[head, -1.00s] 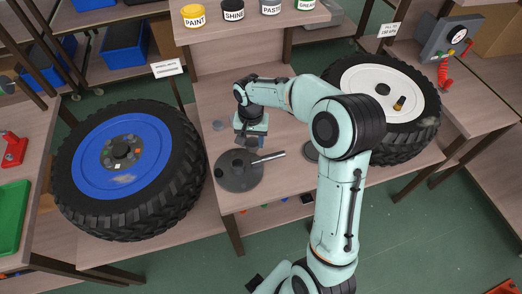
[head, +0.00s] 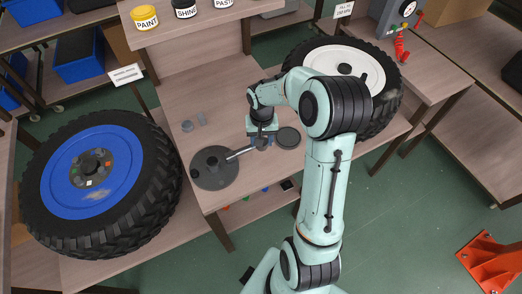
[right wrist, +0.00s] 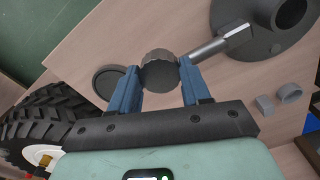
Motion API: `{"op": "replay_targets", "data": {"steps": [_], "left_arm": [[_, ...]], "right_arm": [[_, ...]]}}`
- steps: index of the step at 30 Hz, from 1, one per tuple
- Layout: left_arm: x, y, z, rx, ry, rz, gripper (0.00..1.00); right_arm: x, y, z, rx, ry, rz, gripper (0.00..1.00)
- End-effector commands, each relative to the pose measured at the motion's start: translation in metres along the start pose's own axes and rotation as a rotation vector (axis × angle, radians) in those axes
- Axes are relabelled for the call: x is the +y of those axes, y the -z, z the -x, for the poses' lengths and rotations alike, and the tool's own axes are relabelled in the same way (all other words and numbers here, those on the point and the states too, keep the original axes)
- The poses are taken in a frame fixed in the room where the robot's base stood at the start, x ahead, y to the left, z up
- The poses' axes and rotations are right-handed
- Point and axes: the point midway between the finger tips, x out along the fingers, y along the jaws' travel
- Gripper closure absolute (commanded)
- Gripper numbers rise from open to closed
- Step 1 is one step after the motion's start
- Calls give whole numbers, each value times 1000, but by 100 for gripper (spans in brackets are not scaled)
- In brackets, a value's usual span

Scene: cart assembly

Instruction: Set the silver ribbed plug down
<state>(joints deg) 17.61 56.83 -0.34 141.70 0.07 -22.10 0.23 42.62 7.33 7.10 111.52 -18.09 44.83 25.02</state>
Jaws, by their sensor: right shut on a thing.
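The silver ribbed plug (right wrist: 158,70) is a short round grey piece with a ridged side. My right gripper (right wrist: 158,76) is shut on it, one blue finger on each side. In the head view my right gripper (head: 262,132) points down over the wooden table with the plug (head: 262,144) at its tips. The plug is between a dark base with a lever and a dark round disc. I cannot tell whether it touches the table. My left gripper is not in view.
The round dark base (head: 216,175) with its rod stands left of the gripper. The flat dark disc (head: 288,138) lies just right. Two small grey pieces (head: 187,126) lie at the back left. A blue-rimmed tyre (head: 92,180) and a white-rimmed tyre (head: 342,65) flank the table.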

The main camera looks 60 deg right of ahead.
Motion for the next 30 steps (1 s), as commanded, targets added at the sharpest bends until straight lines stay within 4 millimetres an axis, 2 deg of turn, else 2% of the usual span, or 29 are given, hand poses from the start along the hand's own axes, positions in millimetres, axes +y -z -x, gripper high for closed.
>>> {"op": "replay_targets", "data": {"steps": [3,10,16,29,30], "left_arm": [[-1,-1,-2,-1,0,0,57],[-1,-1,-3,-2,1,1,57],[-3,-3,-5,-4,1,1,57],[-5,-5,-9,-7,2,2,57],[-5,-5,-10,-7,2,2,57]], "right_arm": [[0,0,-20,-2,0,-2,89],[0,0,-36,-2,0,-2,89],[0,-1,-66,-3,0,-2,89],[0,0,-74,1,0,-1,89],[0,0,-74,1,0,-1,50]]}}
